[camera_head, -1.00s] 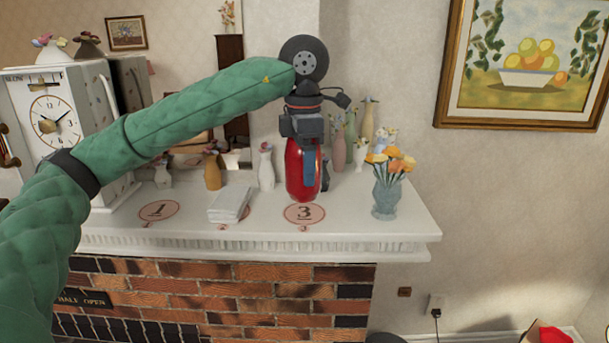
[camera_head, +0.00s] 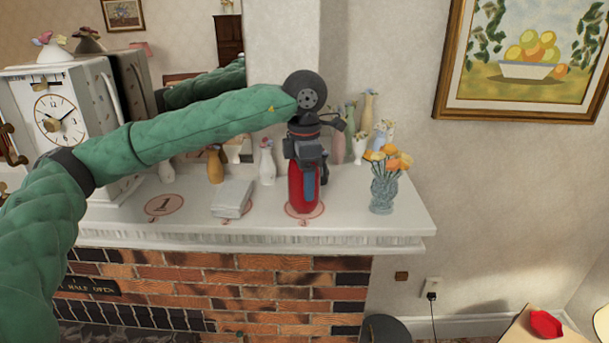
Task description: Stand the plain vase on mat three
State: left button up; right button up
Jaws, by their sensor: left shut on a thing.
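The plain red vase (camera_head: 297,190) is upright in my left gripper (camera_head: 306,178), which is shut on its upper part from above. Its base overlaps mat three (camera_head: 318,210), a round pink mat on the white mantel, and hides most of the printed number. I cannot tell whether the base touches the mat or hangs just above it. My right gripper is not in view.
A glass vase of orange flowers (camera_head: 383,190) stands to the right on the mantel (camera_head: 350,222). Several small vases stand behind. A white clock (camera_head: 60,110) is at far left.

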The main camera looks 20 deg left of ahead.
pick_arm(q)
jog(key=shift+f, duration=0.1)
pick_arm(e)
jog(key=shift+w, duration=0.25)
pick_arm(q)
jog(key=o, duration=1.2)
jog(key=shift+o, duration=0.2)
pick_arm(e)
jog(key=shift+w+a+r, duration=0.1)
pick_arm(q)
jog(key=shift+r, duration=0.2)
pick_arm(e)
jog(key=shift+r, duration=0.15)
